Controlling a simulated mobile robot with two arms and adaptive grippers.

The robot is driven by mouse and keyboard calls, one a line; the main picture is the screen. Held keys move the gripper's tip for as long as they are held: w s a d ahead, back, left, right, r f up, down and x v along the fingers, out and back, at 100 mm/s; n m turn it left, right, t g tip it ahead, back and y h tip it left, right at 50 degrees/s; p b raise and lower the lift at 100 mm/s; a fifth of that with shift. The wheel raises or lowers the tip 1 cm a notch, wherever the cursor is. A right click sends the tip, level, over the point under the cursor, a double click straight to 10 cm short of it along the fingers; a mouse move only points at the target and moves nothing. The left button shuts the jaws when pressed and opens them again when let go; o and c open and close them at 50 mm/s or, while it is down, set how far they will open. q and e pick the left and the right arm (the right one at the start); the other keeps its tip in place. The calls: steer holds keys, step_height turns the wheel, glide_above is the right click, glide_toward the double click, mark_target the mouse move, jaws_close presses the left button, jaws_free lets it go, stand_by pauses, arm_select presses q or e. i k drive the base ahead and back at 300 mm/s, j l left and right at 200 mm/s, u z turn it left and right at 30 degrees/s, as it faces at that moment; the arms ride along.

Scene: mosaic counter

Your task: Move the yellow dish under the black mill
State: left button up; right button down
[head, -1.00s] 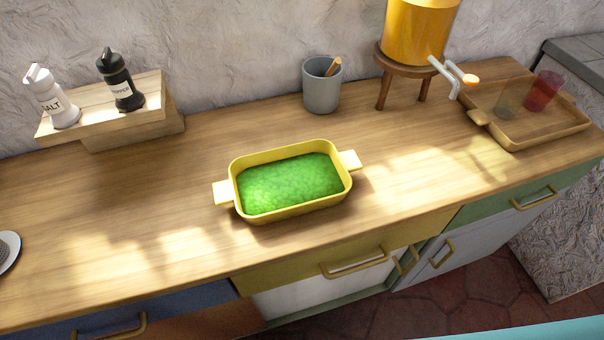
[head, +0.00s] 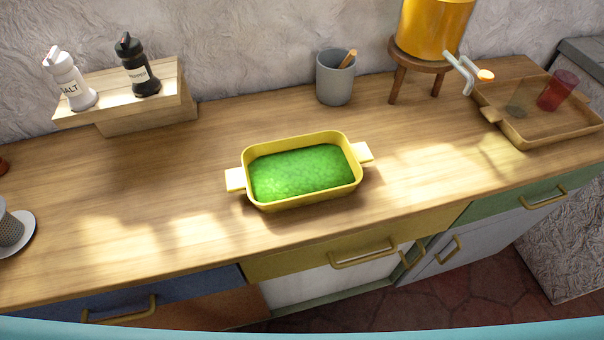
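The yellow dish (head: 303,200) is a rectangular pan with a handle at each short end, filled with something green. It sits on the wooden counter near the middle. The black mill (head: 138,66), labelled as pepper, stands upright on a small raised wooden shelf (head: 112,98) at the back left. The dish is on the counter to the right of and in front of the shelf. Neither of my grippers is in view.
A white salt mill (head: 71,80) stands beside the black one. A grey cup (head: 335,84), an orange dispenser on a stool (head: 417,66) and a wooden tray (head: 556,136) with cups stand along the back right. The counter between dish and shelf is clear.

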mark_target(289, 172)
steer(key=k+j+z, duration=0.15)
steer(key=z, duration=0.25)
steer(key=k+j+z, duration=0.1)
steer(key=k+z, duration=0.15)
steer(key=z, duration=0.15)
steer(key=k+z, duration=0.2)
steer(key=z, duration=0.25)
